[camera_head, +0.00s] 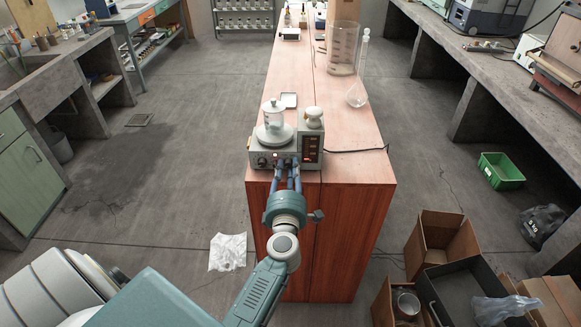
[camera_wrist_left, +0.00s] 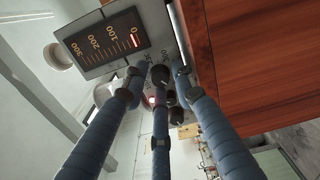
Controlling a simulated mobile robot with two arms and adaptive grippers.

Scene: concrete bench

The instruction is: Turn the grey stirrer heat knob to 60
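The grey stirrer (camera_head: 262,157) stands at the near end of the wooden bench, with a white round plate and a jar on top. Its front panel also shows in the left wrist view (camera_wrist_left: 92,70). There a dark scale (camera_wrist_left: 112,38) runs from 0 to 300, with a red mark at 0. My left gripper (camera_head: 287,162) is at the stirrer's front, its blue fingers pointing at the panel. In the left wrist view the fingers surround a dark knob (camera_wrist_left: 160,75) and partly hide it; I cannot tell whether they touch it. My right gripper is not in view.
A white knobbed object (camera_head: 313,114) sits on the stirrer's right part. A cable (camera_head: 355,150) runs right across the bench. A glass flask (camera_head: 357,94) and a tall clear cylinder (camera_head: 342,48) stand farther back. Cardboard boxes (camera_head: 440,235) lie on the floor at right.

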